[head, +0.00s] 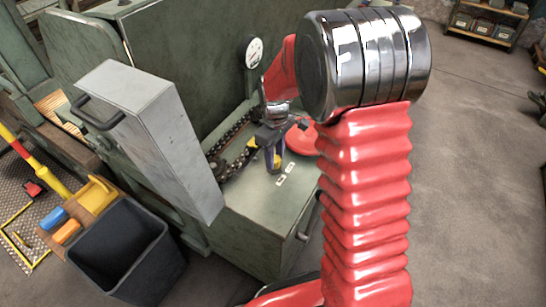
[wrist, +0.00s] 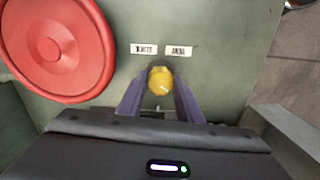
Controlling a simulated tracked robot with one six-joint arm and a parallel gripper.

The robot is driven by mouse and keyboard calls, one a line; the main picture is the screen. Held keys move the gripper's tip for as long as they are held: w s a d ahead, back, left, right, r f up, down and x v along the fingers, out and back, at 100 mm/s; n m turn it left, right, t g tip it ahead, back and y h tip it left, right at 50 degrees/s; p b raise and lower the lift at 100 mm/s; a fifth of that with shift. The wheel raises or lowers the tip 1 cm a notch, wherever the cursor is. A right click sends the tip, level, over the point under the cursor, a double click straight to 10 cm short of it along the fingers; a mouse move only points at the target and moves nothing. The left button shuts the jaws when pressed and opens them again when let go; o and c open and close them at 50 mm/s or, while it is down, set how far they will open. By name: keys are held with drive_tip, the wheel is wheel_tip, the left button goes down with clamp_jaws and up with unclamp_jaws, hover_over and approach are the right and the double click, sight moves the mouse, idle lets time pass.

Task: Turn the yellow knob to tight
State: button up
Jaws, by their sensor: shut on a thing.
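The yellow knob (wrist: 160,82) sits on the green machine top, between the two purple fingers of my gripper (wrist: 161,95) in the wrist view. The fingers are shut on it from both sides. Two small white labels with dark print, the left label (wrist: 144,49) and the right label (wrist: 179,51), lie just beyond the knob; their words are too blurred to read. In the head view my gripper (head: 276,160) points down at the machine top, and a bit of yellow shows at its fingertips. A pale mark on the knob is too small to read surely.
A red round disc (wrist: 58,45) lies left of the knob in the wrist view. In the head view a dark chain (head: 232,132) runs beside my gripper. A grey metal box (head: 150,130) with a handle stands to the left, and a gauge (head: 253,52) behind.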

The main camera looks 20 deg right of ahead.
drive_tip(key=n, duration=0.4)
drive_tip(key=shift+w+r, duration=0.1)
drive_tip(key=shift+w, duration=0.1)
drive_tip(key=shift+n, duration=1.8)
drive_tip(key=o, duration=1)
drive_tip(key=shift+s, duration=0.1)
drive_tip(key=shift+o, duration=0.2)
wheel_tip(320, 180, up, 14)
drive_tip(key=shift+f, duration=0.2)
